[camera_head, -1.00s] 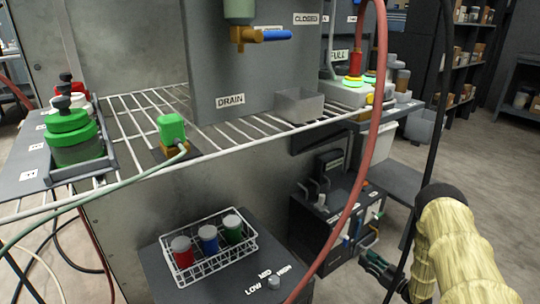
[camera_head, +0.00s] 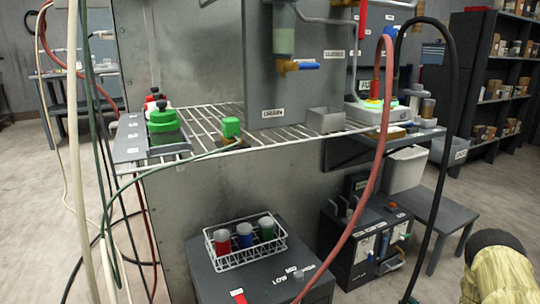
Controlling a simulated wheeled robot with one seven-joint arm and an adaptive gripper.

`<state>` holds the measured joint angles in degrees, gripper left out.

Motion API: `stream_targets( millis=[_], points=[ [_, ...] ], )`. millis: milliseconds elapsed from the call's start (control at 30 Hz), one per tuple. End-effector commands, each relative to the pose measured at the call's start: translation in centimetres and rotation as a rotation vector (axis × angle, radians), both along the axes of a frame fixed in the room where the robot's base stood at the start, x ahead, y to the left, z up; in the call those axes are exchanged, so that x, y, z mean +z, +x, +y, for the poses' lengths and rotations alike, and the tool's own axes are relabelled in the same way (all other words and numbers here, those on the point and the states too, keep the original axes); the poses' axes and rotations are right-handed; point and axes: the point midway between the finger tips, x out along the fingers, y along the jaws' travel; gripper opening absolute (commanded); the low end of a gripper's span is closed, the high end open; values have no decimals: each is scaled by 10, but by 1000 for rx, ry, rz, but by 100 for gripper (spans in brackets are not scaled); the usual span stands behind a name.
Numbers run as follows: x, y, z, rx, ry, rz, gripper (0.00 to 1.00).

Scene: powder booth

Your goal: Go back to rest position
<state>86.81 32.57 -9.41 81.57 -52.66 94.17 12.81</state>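My arm shows at the lower right in a pale yellow ribbed sleeve with a black rounded joint (camera_head: 495,240). My gripper is out of the picture, so I cannot see its fingers or whether it holds anything. The sleeve is in front of the open floor, to the right of the black box and the grey bench.
A wire basket (camera_head: 245,258) of coloured jars stands on a grey cabinet. A red hose (camera_head: 372,165) and black hose (camera_head: 453,100) hang in front. Floor (camera_head: 480,190) is clear at right.

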Motion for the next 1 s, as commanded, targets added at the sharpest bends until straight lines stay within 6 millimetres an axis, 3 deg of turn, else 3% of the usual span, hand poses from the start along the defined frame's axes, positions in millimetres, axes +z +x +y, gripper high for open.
stream_targets(
  millis=[333,567,667,767,1000],
  points=[
    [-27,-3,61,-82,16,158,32],
    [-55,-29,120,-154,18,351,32],
    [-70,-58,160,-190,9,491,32],
    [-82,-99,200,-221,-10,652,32],
    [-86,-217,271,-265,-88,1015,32]
  ],
)
